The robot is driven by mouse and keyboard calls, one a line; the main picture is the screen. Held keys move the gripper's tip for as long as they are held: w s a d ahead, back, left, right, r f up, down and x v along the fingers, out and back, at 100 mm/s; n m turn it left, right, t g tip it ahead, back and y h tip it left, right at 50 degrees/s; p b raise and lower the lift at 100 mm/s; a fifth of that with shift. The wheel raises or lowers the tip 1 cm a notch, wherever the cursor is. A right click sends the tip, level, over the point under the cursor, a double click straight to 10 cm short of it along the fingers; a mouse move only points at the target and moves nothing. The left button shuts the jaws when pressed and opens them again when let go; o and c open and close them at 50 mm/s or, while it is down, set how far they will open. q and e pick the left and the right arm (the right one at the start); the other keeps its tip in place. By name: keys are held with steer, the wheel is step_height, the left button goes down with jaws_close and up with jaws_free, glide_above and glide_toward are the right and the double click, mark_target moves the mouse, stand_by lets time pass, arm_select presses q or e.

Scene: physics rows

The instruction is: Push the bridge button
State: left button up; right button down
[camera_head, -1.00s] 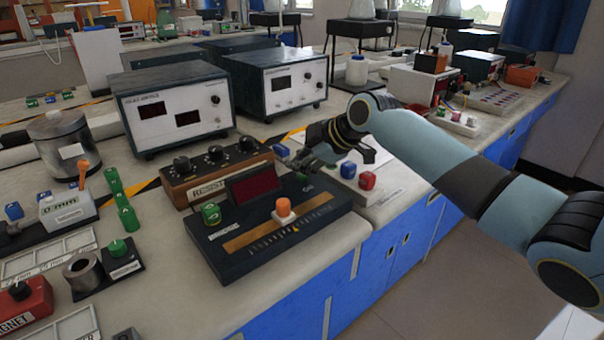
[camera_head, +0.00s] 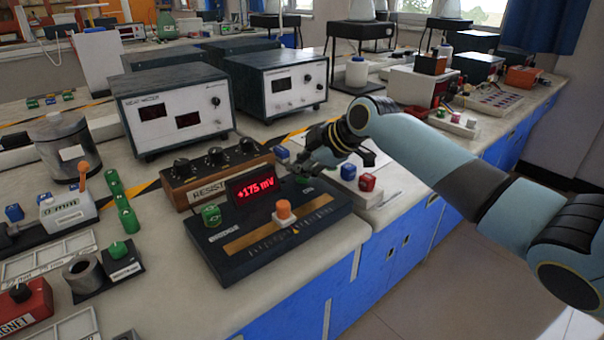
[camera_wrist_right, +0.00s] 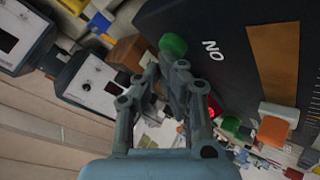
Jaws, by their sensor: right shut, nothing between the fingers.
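The bridge (camera_head: 225,260) is a black box on the bench with a copper-coloured strip and an orange slider knob (camera_head: 284,210). Its display (camera_head: 256,188) is lit and reads +175 mV in red. The green bridge button (camera_head: 304,180) sits at its far right corner, partly hidden by my gripper; it also shows in the right wrist view (camera_wrist_right: 173,44) beside the ON label. My right gripper (camera_head: 302,168) is shut and empty, with its tips right at the button. I cannot tell whether they touch it. My left gripper is not in view.
A resistance box (camera_head: 185,190) with several knobs stands behind the bridge, close to the gripper. Blue (camera_head: 348,171) and red (camera_head: 367,182) terminals stand to the right. Two white-fronted meters (camera_head: 175,112) are further back. The bench's front edge is near the bridge.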

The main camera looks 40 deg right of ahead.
mark_target(300, 178)
steer(key=shift+r, duration=0.2)
step_height(300, 178, up, 6)
steer(key=p, duration=0.5)
steer(key=shift+r, duration=0.1)
stand_by(0.4)
